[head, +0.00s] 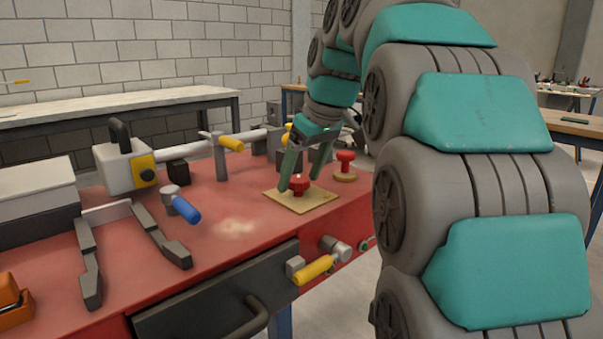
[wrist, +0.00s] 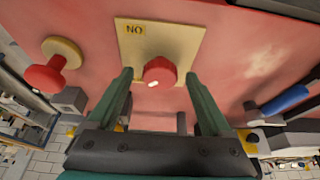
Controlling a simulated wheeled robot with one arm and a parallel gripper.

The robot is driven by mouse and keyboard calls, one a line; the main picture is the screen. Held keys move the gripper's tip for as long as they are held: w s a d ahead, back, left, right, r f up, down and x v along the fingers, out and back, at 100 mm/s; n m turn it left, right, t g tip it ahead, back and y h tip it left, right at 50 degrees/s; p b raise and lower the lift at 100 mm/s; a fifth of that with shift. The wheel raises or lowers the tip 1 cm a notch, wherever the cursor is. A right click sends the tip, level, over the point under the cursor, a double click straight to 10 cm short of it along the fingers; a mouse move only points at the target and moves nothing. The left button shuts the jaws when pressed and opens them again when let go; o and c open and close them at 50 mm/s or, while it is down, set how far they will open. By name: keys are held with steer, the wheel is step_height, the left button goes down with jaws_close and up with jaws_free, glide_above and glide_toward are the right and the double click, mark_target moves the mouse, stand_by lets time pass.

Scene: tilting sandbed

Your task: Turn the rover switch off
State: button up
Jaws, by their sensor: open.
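A red rotary knob (head: 300,186) sits on a square beige plate (head: 325,198) on the red bench top. It looks like the rover switch. My gripper (head: 299,182) points down over the plate, open, with one finger on each side of the knob. In the wrist view my gripper (wrist: 159,75) shows gaps between the knob and both fingers.
A red mushroom button (head: 345,160) on a round beige base stands right of the plate. Behind are a yellow-handled valve (head: 231,143) and pipe. A blue-handled lever (head: 185,208) and dark bars (head: 90,265) lie left. A yellow handle (head: 313,268) sticks out of the bench front.

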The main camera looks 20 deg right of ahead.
steer(key=p+v, duration=0.1)
steer(key=v, duration=0.6)
steer(key=shift+r+p, duration=0.35)
steer(key=shift+p, duration=0.05)
steer(key=shift+s, duration=0.2)
